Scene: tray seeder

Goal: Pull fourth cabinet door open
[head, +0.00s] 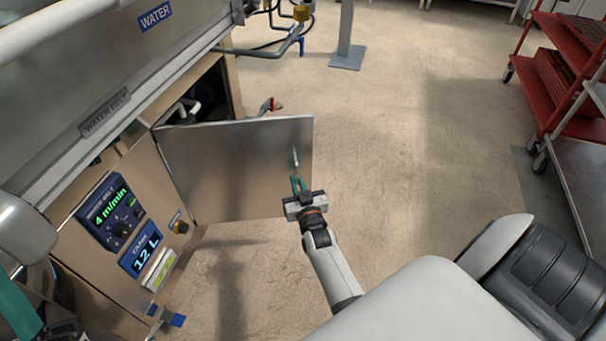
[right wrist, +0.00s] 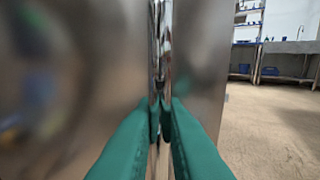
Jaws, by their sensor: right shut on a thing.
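The cabinet door (head: 225,165) is a brushed metal panel standing open, swung out from the machine at the left. Its slim upright handle (head: 295,158) is near the door's free edge. My right gripper (head: 298,184) is shut on this handle. In the right wrist view the green fingers (right wrist: 162,106) close around the shiny handle bar (right wrist: 164,50), with the door panel (right wrist: 200,60) behind it. A green part of my left gripper (head: 14,308) shows at the lower left edge, and its jaws are mostly out of frame.
The open cabinet (head: 205,92) shows a dark inside with a white pipe. A control panel (head: 112,210) with displays is on the machine front. Bare floor (head: 400,140) lies right of the door. A red cart (head: 560,75) stands at the far right.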

